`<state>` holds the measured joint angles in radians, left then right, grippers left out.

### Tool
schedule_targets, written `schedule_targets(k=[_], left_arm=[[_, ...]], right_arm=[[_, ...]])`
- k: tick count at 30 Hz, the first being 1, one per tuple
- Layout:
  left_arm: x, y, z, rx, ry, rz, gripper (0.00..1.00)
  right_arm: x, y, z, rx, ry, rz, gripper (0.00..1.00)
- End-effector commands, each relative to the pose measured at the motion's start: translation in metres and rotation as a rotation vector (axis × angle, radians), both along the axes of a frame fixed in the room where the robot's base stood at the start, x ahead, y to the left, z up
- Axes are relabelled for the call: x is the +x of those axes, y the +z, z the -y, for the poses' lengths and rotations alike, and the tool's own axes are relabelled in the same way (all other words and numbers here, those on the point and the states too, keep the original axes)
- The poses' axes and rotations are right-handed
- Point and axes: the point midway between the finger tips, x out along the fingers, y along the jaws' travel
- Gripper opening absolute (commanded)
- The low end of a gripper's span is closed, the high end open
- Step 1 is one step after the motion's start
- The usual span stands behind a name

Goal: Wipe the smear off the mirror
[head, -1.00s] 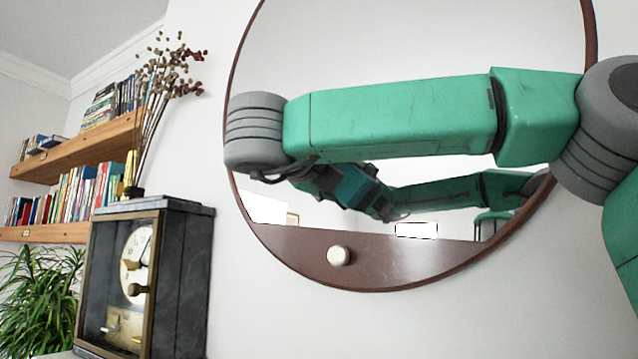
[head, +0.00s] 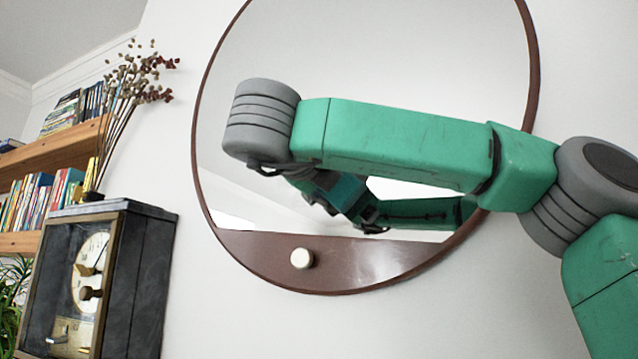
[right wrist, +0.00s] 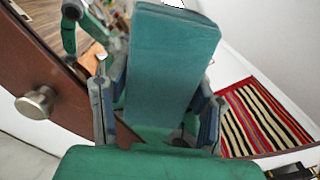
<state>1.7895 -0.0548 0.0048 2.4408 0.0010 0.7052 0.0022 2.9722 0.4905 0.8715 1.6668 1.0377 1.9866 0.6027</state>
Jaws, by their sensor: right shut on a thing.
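The round mirror (head: 400,60) with a brown rim hangs on the wall. My right arm crosses it, and the dark gripper area (head: 343,194) shows low over the glass, partly merged with reflections. In the right wrist view my right gripper (right wrist: 158,100) is shut on a teal block (right wrist: 172,65), held between its two grey-blue fingers. I cannot tell if the block touches the glass. No smear can be made out; my arm hides part of the glass. My left gripper is in neither view.
The mirror's brown lower panel carries a pale round knob (head: 302,258), also in the right wrist view (right wrist: 36,103). A dark clock (head: 110,275) and dried stems (head: 125,110) stand left, before bookshelves (head: 40,165). A striped rug (right wrist: 262,112) shows right in the wrist view.

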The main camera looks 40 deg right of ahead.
Motion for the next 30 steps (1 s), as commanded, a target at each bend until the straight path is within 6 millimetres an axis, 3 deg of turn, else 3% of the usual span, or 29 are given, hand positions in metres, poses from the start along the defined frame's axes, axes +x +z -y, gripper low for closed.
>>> schedule_targets(k=[30], left_arm=[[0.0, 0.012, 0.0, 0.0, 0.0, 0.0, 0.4]], right_arm=[[0.06, 0.006, -0.015, 0.003, -0.001, -0.003, 0.08]])
